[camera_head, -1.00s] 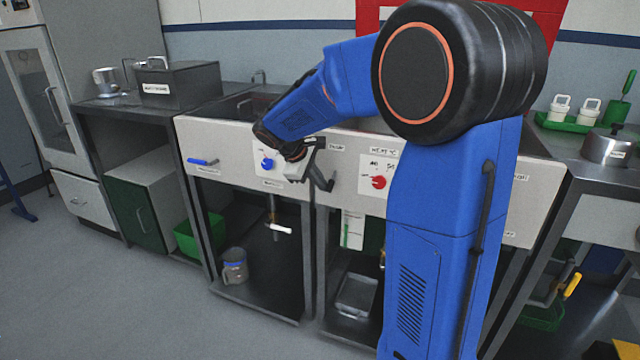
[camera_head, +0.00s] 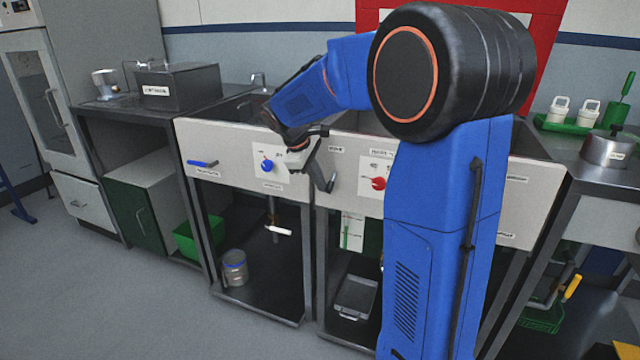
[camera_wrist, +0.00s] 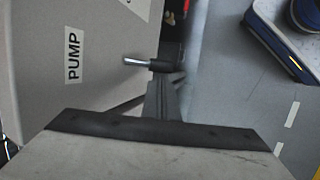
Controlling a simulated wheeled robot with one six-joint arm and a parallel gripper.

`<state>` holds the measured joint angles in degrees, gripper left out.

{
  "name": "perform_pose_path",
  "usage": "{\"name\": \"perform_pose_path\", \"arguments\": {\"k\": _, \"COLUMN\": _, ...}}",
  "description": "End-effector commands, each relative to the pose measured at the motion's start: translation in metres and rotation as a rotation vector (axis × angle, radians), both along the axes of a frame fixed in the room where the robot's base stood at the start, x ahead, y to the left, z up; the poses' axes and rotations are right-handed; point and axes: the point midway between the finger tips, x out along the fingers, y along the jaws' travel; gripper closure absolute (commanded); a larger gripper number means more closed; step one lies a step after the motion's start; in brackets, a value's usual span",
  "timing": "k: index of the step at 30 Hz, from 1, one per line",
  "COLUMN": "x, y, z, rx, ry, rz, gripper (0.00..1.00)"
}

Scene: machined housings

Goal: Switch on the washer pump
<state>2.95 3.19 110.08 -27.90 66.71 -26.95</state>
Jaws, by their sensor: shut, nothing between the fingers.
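A light grey panel runs under the sinks. In the wrist view it carries a white label reading PUMP (camera_wrist: 73,55). Beside that label, a short lever-like part (camera_wrist: 140,63) with a silver end and dark body shows; I cannot tell whether it is the pump switch. In the head view, my gripper (camera_head: 331,184) points down in front of the panel, between the blue knob (camera_head: 267,166) and the red knob (camera_head: 378,183). It is shut and empty. Contact with the panel cannot be told. My arm hides the panel's right part.
A blue lever (camera_head: 202,163) sits at the panel's left end. Below are a grey can (camera_head: 235,268), a white-handled valve (camera_head: 279,230) and a metal tray (camera_head: 355,297). A grey box (camera_head: 180,86) stands on the left bench. The floor at front left is clear.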

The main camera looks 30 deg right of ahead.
Motion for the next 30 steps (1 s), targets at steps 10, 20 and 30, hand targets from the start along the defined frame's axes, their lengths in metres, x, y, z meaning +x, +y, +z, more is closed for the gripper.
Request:
{"name": "perform_pose_path", "arguments": {"k": 10, "x": 0.001, "y": -0.002, "z": 0.013, "rx": 0.161, "ry": 0.125, "rz": -0.004, "gripper": 1.00}}
{"name": "perform_pose_path", "arguments": {"k": 20, "x": 0.001, "y": -0.003, "z": 0.029, "rx": 0.161, "ry": 0.126, "rz": 0.000, "gripper": 1.00}}
{"name": "perform_pose_path", "arguments": {"k": 30, "x": 0.004, "y": -0.008, "z": 0.039, "rx": 0.208, "ry": 0.165, "rz": -0.003, "gripper": 1.00}}
